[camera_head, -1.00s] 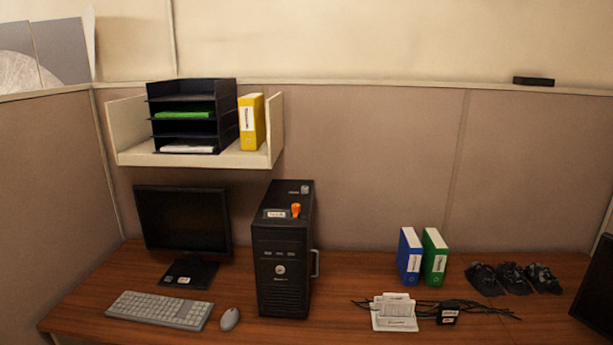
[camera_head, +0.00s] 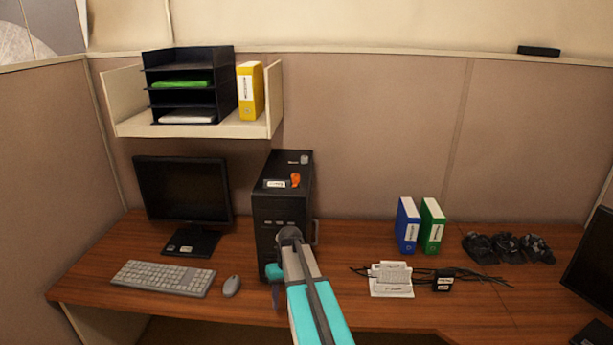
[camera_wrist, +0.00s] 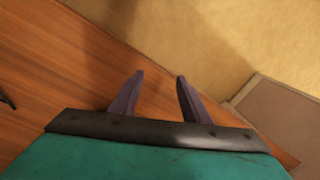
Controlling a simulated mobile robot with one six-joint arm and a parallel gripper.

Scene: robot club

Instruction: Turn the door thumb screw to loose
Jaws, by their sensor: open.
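The black computer tower (camera_head: 268,210) stands upright on the desk in the head view. Its top carries an orange knob-like part (camera_head: 295,180), a small white label and, further back, a small grey knob (camera_head: 304,159). I cannot tell for certain which of these is the door thumb screw, nor how it is turned. My gripper (camera_wrist: 160,78) is open and empty in the wrist view, its two dark fingers apart. In the head view my arm reaches in front of the tower and hides part of its lower front. The gripper hangs below the tower's top, apart from both knobs.
A monitor (camera_head: 183,190), keyboard (camera_head: 163,278) and mouse (camera_head: 231,286) are left of the tower. Above them hangs a shelf (camera_head: 240,128) with trays and a yellow binder. Blue and green binders (camera_head: 432,226), papers and cables are on the right. The wrist view shows the desk edge and floor.

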